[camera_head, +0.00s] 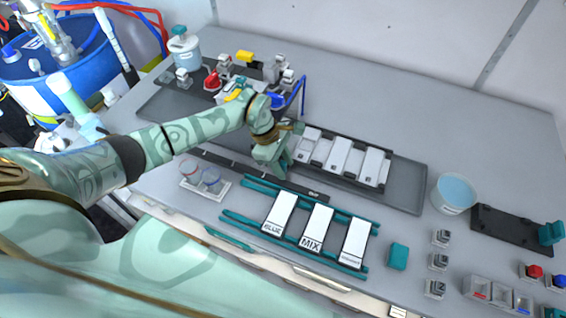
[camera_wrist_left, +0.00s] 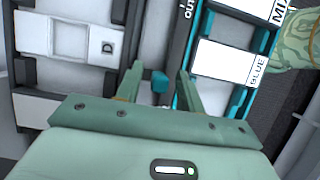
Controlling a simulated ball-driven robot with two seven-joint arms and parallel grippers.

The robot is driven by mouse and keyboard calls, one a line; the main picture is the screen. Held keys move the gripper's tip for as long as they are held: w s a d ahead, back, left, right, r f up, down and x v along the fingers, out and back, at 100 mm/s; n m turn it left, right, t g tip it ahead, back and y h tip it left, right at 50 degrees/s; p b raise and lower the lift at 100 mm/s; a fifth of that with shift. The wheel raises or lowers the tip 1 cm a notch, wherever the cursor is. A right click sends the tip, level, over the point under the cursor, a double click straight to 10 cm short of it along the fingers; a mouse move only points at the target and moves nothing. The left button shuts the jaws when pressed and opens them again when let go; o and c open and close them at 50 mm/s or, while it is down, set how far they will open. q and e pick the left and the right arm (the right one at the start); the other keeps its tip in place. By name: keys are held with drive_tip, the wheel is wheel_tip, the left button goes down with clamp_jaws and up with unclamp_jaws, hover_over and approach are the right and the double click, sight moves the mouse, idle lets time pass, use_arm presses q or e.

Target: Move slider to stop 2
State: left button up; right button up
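A dark rail (camera_head: 222,163) runs across the table in front of the white-lidded tray, with a white end label near its right end that reads "OUT" in the left wrist view. A small teal knob (camera_wrist_left: 160,83), apparently the slider, shows on this rail. In the head view my left gripper covers it. My left gripper (camera_head: 273,169) points down over the rail. In the left wrist view its two fingers (camera_wrist_left: 159,84) are apart, with the knob in the gap near the tips. I see no clear contact. The stop marks are too small to read. My right gripper is out of view.
A teal-railed rack (camera_head: 231,217) with white BLUE and MIX plates stands close in front of the rail. A tray (camera_head: 405,187) with white-lidded boxes lies behind. A small holder with clear cups (camera_head: 209,181) sits front left. A blue-filled bucket (camera_head: 454,193) stands right.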

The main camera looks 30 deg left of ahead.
use_arm(q)
clamp_jaws()
drive_tip(key=a+b, duration=0.1)
drive_tip(key=a, duration=0.4)
drive_tip(key=shift+s, duration=0.15)
unclamp_jaws()
drive_tip(key=v, duration=1.6)
drive_tip(key=shift+a, duration=0.15)
drive_tip(key=shift+s+r, duration=0.1)
